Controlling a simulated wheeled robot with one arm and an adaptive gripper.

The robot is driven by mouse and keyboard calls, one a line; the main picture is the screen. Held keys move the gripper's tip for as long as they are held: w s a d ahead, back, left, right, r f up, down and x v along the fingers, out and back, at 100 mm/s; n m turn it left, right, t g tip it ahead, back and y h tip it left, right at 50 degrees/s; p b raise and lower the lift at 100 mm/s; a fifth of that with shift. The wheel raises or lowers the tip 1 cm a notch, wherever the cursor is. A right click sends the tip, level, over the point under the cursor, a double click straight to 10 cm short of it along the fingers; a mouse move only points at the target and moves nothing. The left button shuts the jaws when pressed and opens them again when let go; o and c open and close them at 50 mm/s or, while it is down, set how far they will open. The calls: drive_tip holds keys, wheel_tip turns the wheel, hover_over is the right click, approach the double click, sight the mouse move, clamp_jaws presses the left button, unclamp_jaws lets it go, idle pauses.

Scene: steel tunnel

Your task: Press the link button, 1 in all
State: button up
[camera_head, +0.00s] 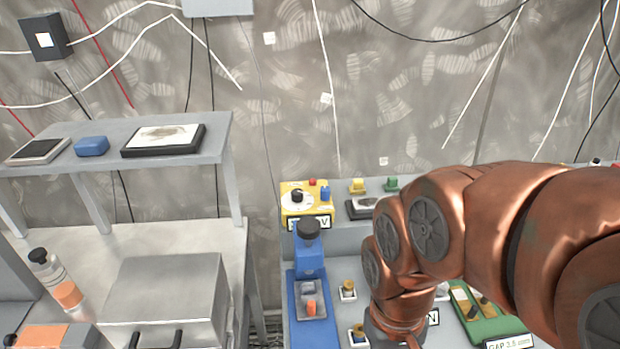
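The grey control panel (350,265) stands at the lower middle, and my copper-coloured arm covers much of its right half. A button with a brass-coloured cap on a white square base (348,291) shows left of my arm. No readable label tells which control is the link button; a label ending in "N" is partly covered by my arm. My arm's end points down at the panel, and my gripper lies out of the picture at the bottom.
A yellow box (297,203) with a black knob and a blue unit (309,255) with a black knob stand left of my arm. A green panel (488,312) marked "GAP 3.5 mm" lies right. A grey shelf (215,150) and a metal box (165,290) stand left.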

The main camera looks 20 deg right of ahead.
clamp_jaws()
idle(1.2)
